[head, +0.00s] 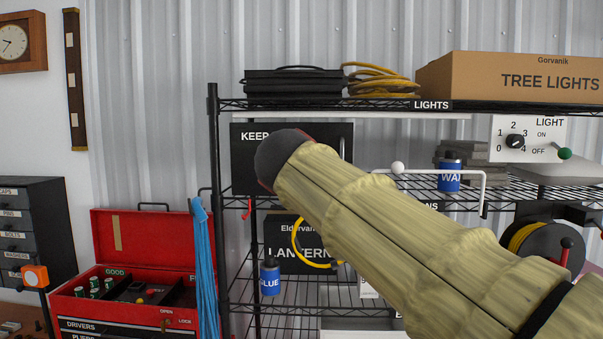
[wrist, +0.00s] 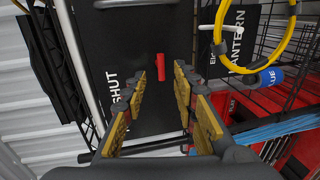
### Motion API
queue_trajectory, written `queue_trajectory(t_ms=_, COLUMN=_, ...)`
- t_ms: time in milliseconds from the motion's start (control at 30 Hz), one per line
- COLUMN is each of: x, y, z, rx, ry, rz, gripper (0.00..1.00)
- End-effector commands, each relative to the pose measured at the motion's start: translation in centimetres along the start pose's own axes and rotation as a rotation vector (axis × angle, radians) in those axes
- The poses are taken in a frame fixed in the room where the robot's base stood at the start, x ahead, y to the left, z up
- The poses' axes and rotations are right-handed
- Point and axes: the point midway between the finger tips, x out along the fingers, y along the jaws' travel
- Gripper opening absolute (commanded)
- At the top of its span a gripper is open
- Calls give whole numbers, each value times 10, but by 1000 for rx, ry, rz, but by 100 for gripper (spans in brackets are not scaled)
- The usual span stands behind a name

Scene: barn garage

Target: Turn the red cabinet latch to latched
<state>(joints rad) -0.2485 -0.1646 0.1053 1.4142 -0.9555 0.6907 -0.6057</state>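The black cabinet (head: 240,165) with "KEEP" lettering stands on the wire shelf in the head view, partly hidden by my arm. Its door (wrist: 125,45) shows "SHUT" lettering in the wrist view. The red latch (wrist: 161,67) is a short bar on that door, lying roughly along the line of the lettering. It is hidden in the head view. My gripper (wrist: 160,83) is open, with its two yellow-padded finger pairs apart on either side of the latch in the picture. I see no contact. My gripper is hidden in the head view.
Wire shelving (head: 216,150) surrounds the cabinet. Below it are a lantern box (head: 285,232), a yellow cable loop (head: 297,240) and a blue glue can (head: 270,278). A red toolbox (head: 120,235) and blue hanging cord (head: 206,270) are at left.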

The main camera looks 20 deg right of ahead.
Motion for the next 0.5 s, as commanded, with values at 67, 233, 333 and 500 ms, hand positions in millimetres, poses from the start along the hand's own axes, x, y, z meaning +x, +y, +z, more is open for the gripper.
queue_trajectory(t_ms=67, x=-18, y=0, z=-1, rx=0, ry=3, rz=1, gripper=29)
queue_trajectory(t_ms=233, x=-47, y=0, z=-1, rx=0, ry=2, rz=0, gripper=29)
queue_trajectory(t_ms=333, x=-58, y=-1, z=-1, rx=-1, ry=2, rz=0, gripper=29)
queue_trajectory(t_ms=500, x=-67, y=-1, z=0, rx=-1, ry=-1, rz=-1, gripper=29)
